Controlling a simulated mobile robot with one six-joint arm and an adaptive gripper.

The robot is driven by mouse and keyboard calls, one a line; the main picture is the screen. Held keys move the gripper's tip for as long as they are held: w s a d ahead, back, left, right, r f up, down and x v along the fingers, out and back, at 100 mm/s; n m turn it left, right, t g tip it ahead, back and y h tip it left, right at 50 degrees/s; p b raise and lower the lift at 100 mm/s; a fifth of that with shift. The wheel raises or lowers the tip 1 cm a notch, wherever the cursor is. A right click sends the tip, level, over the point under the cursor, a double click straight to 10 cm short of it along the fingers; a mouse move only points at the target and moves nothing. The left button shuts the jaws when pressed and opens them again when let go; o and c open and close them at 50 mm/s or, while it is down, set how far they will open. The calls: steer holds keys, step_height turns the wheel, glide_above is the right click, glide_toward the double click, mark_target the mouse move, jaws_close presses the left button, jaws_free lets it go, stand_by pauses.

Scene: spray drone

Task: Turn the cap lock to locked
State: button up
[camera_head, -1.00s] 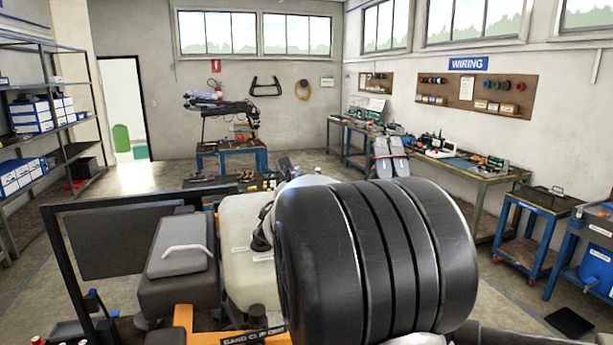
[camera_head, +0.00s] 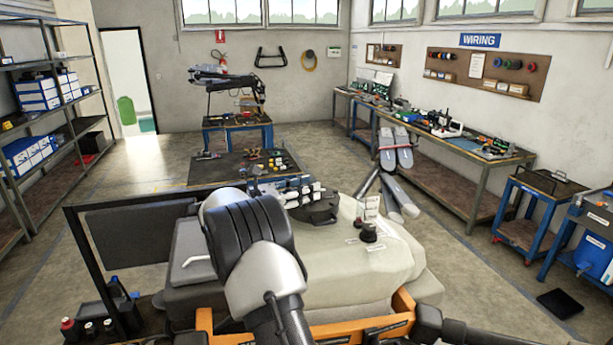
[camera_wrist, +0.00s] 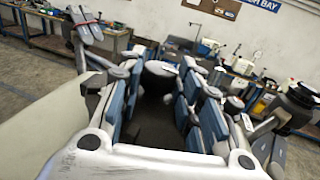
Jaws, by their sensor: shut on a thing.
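The cream tank (camera_head: 345,270) of the spray drone lies in front of me in the head view. A round black cap (camera_head: 318,209) sits at its far edge, partly hidden by my gripper (camera_head: 292,190). A smaller black knob (camera_head: 369,232) stands on the tank, with white labels beside it. In the wrist view, the blue-padded fingers of my gripper (camera_wrist: 158,75) stand on both sides of a dark round part (camera_wrist: 160,68), shut on it. It seems to be the black cap. The lock's marking and angle are too small to read.
My arm covers the tank's left part in the head view. An orange frame (camera_head: 405,302) and black bars lie in front. A low dark table (camera_head: 215,170) stands beyond, and a workbench (camera_head: 455,160) runs along the right wall.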

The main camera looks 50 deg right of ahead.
steer(key=shift+w+d+r+m+g+y+p, duration=0.1)
steer(key=shift+m+g+y+p, duration=0.15)
steer(key=shift+m+g+p, duration=0.45)
steer(key=shift+w+m+g+y+p, duration=0.1)
steer(key=shift+m+g+y+p, duration=0.25)
steer(key=shift+g+p, duration=0.55)
steer(key=shift+m+g+p, duration=0.35)
steer(key=shift+g+p, duration=0.05)
steer(key=o, duration=1)
steer(key=shift+d, duration=0.1)
steer(key=shift+o, duration=0.2)
steer(key=v, duration=0.7)
steer(key=shift+w+a, duration=0.2)
steer(key=shift+a, duration=0.1)
